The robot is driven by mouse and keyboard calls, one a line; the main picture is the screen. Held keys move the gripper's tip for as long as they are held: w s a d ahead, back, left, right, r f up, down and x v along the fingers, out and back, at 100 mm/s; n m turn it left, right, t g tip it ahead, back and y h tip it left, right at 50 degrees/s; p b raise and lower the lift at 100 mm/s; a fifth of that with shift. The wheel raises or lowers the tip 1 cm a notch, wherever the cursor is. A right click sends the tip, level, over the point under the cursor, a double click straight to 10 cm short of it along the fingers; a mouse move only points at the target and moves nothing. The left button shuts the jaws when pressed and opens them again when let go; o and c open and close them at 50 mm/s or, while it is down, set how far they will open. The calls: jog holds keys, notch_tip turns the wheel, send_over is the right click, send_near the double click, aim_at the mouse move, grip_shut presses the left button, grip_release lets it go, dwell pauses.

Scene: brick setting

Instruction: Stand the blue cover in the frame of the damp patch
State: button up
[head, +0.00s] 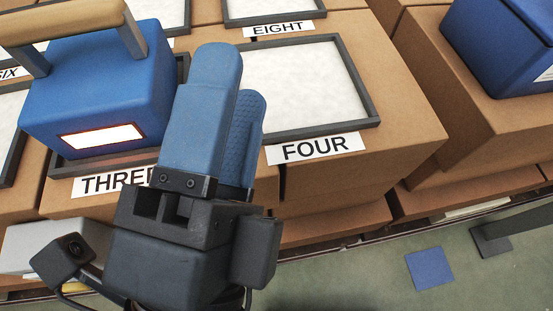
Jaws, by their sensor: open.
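A blue cover (95,95) with a wooden bar handle (65,20) and a lit white label on its front stands upright at the left. It stands at the dark frame (70,165) marked THREE and hides most of it. Another blue box-like thing (510,50) is partly cut off at the upper right; I cannot tell whether it is a cover too. My gripper (232,78), with blue fingers, is open and empty. It shows just right of the blue cover and overlaps the left edge of frame FOUR. I cannot tell which patch is damp.
The dark frame (372,95) marked FOUR holds a bare whitish patch (305,88). Frame EIGHT (272,20) lies behind it, and a SIX label is at the left edge. Brown boxes (420,125) carry them. A blue square (430,268) lies on the green floor (360,285).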

jog(key=s+d+f+n+t+y, duration=0.1)
jog(key=d+f+n+t, duration=0.1)
jog(key=d+n, duration=0.45)
jog(key=s+d+f+n+t+y, duration=0.1)
jog(key=d+n+t, duration=0.15)
jog(key=d, duration=0.65)
jog(key=s+d+f+n+g, duration=0.4)
jog(key=s+d+f+g, duration=0.1)
jog(key=s+f, duration=0.2)
jog(key=s+d+f+n+g+y, duration=0.1)
jog(key=s+d+f+n+g, duration=0.4)
jog(key=f, duration=0.4)
jog(key=shift+s+f+g, duration=0.15)
jog(key=shift+s+g, duration=0.3)
jog(key=shift+s, duration=0.8)
jog(key=shift+a, duration=0.15)
